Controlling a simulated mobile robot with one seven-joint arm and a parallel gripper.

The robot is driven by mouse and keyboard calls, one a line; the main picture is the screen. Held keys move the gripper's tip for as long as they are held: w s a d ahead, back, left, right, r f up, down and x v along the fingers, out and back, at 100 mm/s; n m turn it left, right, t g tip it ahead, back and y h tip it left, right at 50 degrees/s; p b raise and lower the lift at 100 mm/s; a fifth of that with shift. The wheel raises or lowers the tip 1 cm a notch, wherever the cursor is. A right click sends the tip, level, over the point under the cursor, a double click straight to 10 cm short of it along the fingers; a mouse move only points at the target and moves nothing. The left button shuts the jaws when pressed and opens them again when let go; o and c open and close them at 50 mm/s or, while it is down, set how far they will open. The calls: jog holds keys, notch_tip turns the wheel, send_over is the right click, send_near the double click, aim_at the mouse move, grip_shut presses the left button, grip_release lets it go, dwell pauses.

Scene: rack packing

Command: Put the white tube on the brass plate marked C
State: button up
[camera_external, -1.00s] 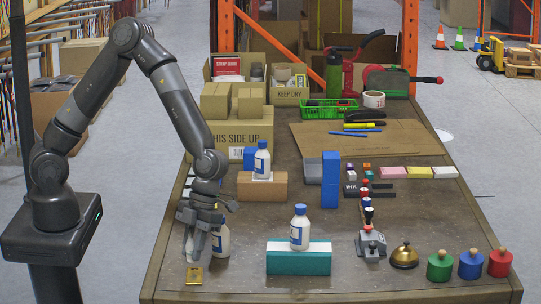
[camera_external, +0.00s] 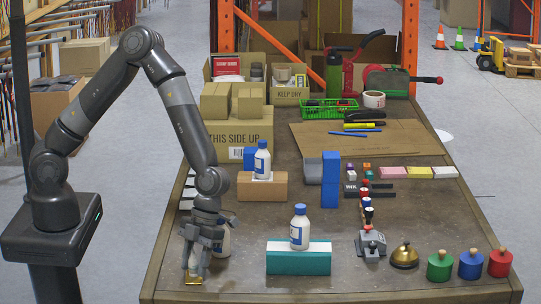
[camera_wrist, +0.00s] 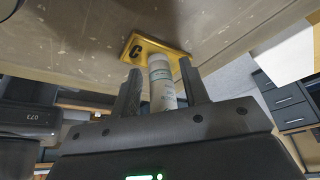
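The brass plate (camera_external: 193,281) lies flat near the front left of the table. In the wrist view, the brass plate (camera_wrist: 146,42) shows a black C. The white tube (camera_wrist: 162,83) stands upright between my two fingers, its far end at the plate. Whether it touches the plate or hovers just above it, I cannot tell. My gripper (camera_external: 194,264) points down over the plate and looks shut on the tube. The gripper (camera_wrist: 160,84) has its fingers on either side of the tube. In the outside view the fingers largely hide the tube.
Another bottle (camera_external: 299,230) stands on a teal-and-white block (camera_external: 298,262), and a third (camera_external: 262,160) on a brown box.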

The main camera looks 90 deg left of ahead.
jog(key=shift+o, duration=0.3)
jog(key=v, duration=1.2)
jog(key=s+a+r+n+t+y, duration=0.2)
jog(key=s+a+r+n+t, duration=0.2)
jog(key=s+a+r+n, duration=0.3)
jog(key=s+a+r+n+t+y, duration=0.1)
jog(key=s+a+r+n+t, duration=0.3)
jog(key=s+a+r+n, duration=0.4)
jog(key=shift+s+r+n+y, duration=0.4)
jog(key=shift+s+r+n, duration=1.45)
jog(key=shift+s+n, duration=2.6)
jog(key=shift+w+n, duration=0.85)
